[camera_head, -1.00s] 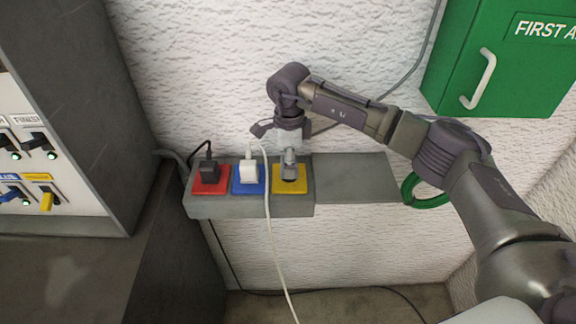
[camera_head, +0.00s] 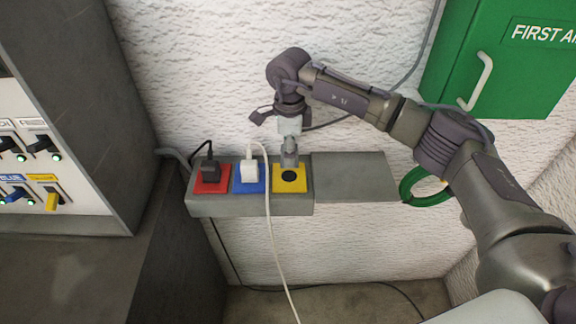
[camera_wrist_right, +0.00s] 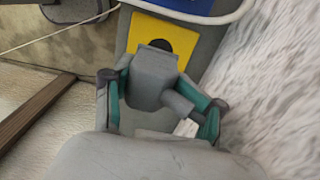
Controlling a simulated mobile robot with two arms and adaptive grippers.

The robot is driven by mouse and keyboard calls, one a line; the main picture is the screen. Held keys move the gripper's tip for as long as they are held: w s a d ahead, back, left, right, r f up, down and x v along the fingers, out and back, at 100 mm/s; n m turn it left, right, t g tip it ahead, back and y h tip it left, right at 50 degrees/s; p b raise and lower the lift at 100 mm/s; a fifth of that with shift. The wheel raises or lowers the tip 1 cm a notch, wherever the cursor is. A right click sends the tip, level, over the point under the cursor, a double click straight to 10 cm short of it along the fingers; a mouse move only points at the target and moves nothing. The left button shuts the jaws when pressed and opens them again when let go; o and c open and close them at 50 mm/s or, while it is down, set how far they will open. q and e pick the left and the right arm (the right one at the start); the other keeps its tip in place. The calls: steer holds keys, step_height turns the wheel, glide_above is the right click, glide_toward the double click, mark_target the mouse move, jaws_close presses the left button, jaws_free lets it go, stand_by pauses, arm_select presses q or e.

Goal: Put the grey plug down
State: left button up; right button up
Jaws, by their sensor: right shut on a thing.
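The grey plug (camera_head: 290,158) is in the jaws of my right gripper (camera_head: 290,142), above the back part of the yellow socket (camera_head: 291,187). The socket's round dark opening shows bare in front of the plug. In the right wrist view the grey plug (camera_wrist_right: 152,76) sits between the green-lined fingers of the gripper (camera_wrist_right: 160,103), which are shut on it. The yellow socket (camera_wrist_right: 148,30) shows beyond the plug, its dark opening partly covered. My left gripper is not in view.
A black plug (camera_head: 210,170) stands in the red socket and a white plug (camera_head: 249,170) in the blue one; the white cord hangs over the front. The grey ledge (camera_head: 352,178) right of the sockets is bare. A green first aid box (camera_head: 505,65) hangs at upper right.

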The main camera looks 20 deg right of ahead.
stand_by(0.3)
steer(key=s+d+r+b, duration=0.2)
steer(key=s+d+r, duration=0.1)
steer(key=s+d, duration=0.65)
steer(key=s+d+r+b, duration=0.25)
steer(key=s+d, duration=0.35)
steer(key=d, duration=0.6)
steer(key=w+a+f+p, duration=0.1)
steer(key=w+f, duration=0.1)
steer(key=w, duration=0.1)
steer(key=w+a+f+p, duration=0.2)
steer(key=w, duration=0.1)
steer(key=w+a+f+p, duration=0.2)
steer(key=w, duration=0.1)
steer(key=shift+w, duration=0.4)
step_height(320, 180, down, 4)
steer(key=shift+r+p, duration=0.2)
steer(key=shift+p, duration=0.75)
steer(key=shift+f, duration=0.3)
